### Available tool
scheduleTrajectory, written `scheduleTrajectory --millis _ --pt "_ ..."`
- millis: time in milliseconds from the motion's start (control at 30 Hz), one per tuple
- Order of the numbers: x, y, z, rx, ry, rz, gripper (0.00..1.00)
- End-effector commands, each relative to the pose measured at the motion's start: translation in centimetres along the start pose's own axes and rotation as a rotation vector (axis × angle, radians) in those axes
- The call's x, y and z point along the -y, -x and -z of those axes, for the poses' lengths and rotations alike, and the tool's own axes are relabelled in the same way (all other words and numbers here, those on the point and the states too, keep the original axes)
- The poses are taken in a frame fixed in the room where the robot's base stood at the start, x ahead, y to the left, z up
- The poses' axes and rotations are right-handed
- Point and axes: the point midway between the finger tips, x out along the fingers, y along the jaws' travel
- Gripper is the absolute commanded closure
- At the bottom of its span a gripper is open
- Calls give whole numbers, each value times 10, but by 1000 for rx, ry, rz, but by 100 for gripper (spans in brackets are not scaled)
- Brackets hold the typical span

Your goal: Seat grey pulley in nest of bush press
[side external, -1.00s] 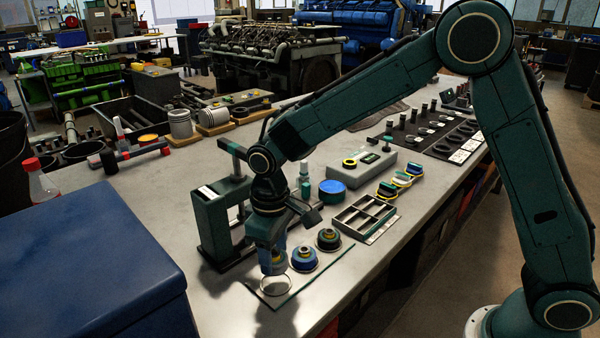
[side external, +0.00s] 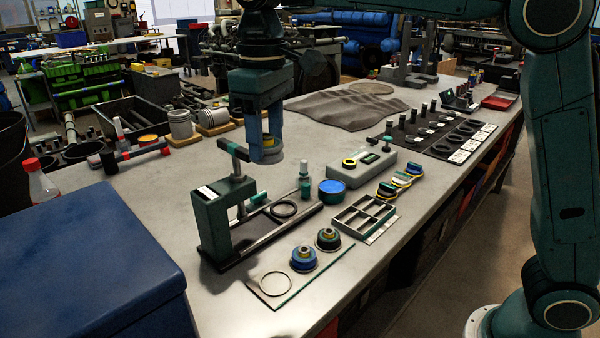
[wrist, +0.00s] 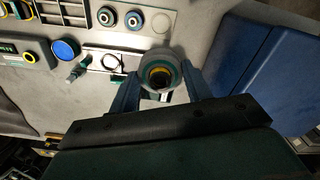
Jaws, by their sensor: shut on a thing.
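The grey pulley (side external: 267,157), with a yellow and dark centre, hangs upright between the fingers of my gripper (side external: 266,147), high above the bench. In the wrist view the pulley (wrist: 160,60) sits between both fingertips of my gripper (wrist: 160,84). The dark green bush press (side external: 222,220) stands on the bench below, its T-handle near the pulley in the side view. The ring shows in the wrist view (wrist: 111,61), with part of the press hidden behind my gripper.
A blue pulley (side external: 303,260) and a dark pulley (side external: 327,239) stand on a clear plate beside an empty ring outline (side external: 275,284). A blue box (side external: 90,265) fills the front left.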

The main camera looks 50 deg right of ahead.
Motion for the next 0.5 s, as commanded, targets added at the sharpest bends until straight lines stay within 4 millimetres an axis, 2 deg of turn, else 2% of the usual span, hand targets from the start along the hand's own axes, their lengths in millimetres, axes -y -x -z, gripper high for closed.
scheduleTrajectory --millis 100,500 --pt "-20 -1 17 3 -55 0 74" --pt "-92 4 57 2 -238 -1 74"
